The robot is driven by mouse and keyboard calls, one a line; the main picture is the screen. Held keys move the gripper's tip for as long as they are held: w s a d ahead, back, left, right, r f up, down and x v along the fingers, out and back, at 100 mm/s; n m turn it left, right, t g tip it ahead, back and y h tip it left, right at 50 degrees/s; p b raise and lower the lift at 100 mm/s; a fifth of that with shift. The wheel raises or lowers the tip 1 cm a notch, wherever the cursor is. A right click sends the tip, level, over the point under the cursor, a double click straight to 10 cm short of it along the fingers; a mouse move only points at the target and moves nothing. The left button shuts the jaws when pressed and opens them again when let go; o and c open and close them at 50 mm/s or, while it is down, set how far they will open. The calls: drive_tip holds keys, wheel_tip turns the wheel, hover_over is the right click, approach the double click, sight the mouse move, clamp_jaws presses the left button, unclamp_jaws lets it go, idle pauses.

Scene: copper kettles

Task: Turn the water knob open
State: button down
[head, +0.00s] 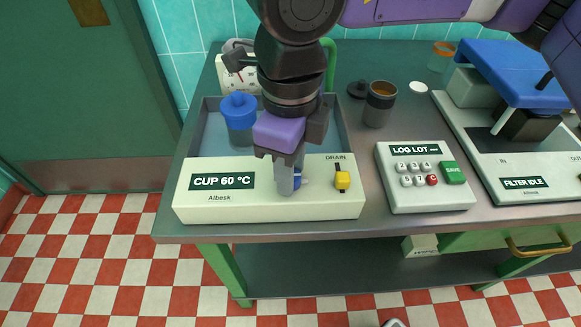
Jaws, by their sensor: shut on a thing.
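The white Albesk control panel (235,205) with a "CUP 60 °C" display forms the front of a sink-like basin. My gripper (287,186) points down in front of this panel and is shut on a small blue knob (299,181), which I take to be the water knob. The fingers cover most of the knob, so its angle and any label above it are hidden. A yellow knob (342,181) labelled "DRAIN" stands upright just to the right, apart from my gripper.
A blue-lidded cup (239,118) stands in the basin (207,125), behind the panel. A dark cup (379,104), a keypad box reading "LOG LOT" (425,195) and a filter machine (520,190) stand to the right. A green pipe (330,62) rises behind my gripper.

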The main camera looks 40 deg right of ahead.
drive_tip(key=c, duration=1.1)
unclamp_jaws()
drive_tip(key=shift+o, duration=0.2)
drive_tip(key=shift+r, duration=3.95)
drive_tip(key=shift+s, duration=0.1)
